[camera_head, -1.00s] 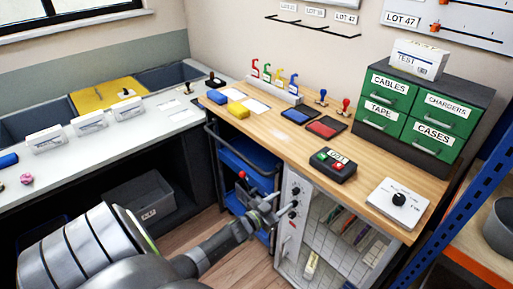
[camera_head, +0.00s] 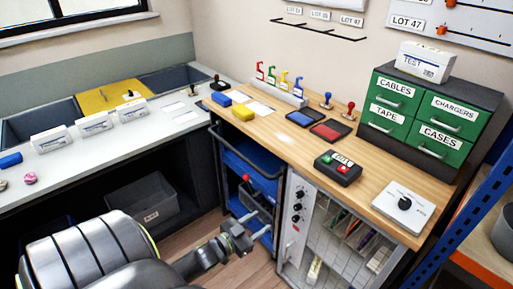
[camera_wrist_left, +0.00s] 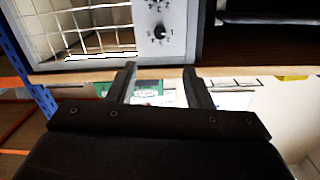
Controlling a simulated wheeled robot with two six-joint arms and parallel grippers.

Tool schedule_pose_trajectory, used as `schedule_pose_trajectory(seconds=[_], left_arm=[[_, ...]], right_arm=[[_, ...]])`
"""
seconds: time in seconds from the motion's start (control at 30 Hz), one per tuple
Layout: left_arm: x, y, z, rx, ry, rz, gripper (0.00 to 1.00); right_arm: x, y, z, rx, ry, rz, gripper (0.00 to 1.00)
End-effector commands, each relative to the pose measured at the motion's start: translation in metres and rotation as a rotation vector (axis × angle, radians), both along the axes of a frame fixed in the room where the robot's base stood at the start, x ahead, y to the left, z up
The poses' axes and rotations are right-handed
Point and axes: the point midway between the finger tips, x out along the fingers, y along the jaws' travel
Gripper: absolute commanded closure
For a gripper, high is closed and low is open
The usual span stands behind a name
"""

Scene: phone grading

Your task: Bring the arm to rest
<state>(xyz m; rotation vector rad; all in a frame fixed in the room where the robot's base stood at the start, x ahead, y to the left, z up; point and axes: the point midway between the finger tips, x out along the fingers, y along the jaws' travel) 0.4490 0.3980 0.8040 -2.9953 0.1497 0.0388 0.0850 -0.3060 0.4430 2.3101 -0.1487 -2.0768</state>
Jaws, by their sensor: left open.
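My left arm comes in from the lower left of the head view. Its gripper (camera_head: 251,232) hangs low in front of the wooden bench, beside the blue cart and the grey cabinet. In the left wrist view its two fingers (camera_wrist_left: 163,85) stand apart with nothing between them. The cabinet's knob panel (camera_wrist_left: 158,30) shows upside down beyond the fingertips. My right gripper is in neither view.
A blue cart (camera_head: 245,176) and a wire-fronted cabinet (camera_head: 298,216) stand below. A blue rack post (camera_head: 462,226) is at right.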

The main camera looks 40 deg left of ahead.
Motion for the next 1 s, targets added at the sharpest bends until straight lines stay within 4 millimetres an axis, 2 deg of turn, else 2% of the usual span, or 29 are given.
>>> schedule_pose_trajectory(seconds=[0.37, 0.47, 0.57, 0.67, 0.7, 0.77, 0.8, 0.87, 0.9, 1.0], left_arm=[[0.0, 0.0, -0.001, 0.0, 0.004, 0.002, 0.54], [-0.005, 0.003, -0.018, -0.001, 0.044, 0.027, 0.54], [-0.019, 0.01, -0.059, 0.0, 0.153, 0.088, 0.54], [-0.05, 0.015, -0.122, 0.002, 0.327, 0.168, 0.54], [-0.066, 0.015, -0.149, 0.003, 0.407, 0.199, 0.54], [-0.094, 0.012, -0.187, 0.006, 0.528, 0.238, 0.54], [-0.114, 0.008, -0.21, 0.006, 0.607, 0.259, 0.54], [-0.146, 0.0, -0.243, 0.006, 0.727, 0.285, 0.54], [-0.169, -0.006, -0.263, 0.008, 0.809, 0.298, 0.54], [-0.227, -0.028, -0.305, 0.004, 1.004, 0.315, 0.54]], right_arm=[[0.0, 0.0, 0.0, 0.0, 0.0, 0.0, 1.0], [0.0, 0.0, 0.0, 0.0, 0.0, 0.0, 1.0], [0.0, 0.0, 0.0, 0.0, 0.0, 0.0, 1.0], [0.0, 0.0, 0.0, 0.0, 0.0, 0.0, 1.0], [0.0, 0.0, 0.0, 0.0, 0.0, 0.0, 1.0], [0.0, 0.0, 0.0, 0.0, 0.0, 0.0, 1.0], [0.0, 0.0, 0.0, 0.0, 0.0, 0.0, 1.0], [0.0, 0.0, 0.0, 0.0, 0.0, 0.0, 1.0], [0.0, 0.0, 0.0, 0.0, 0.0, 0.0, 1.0], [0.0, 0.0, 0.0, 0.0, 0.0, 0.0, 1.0]])
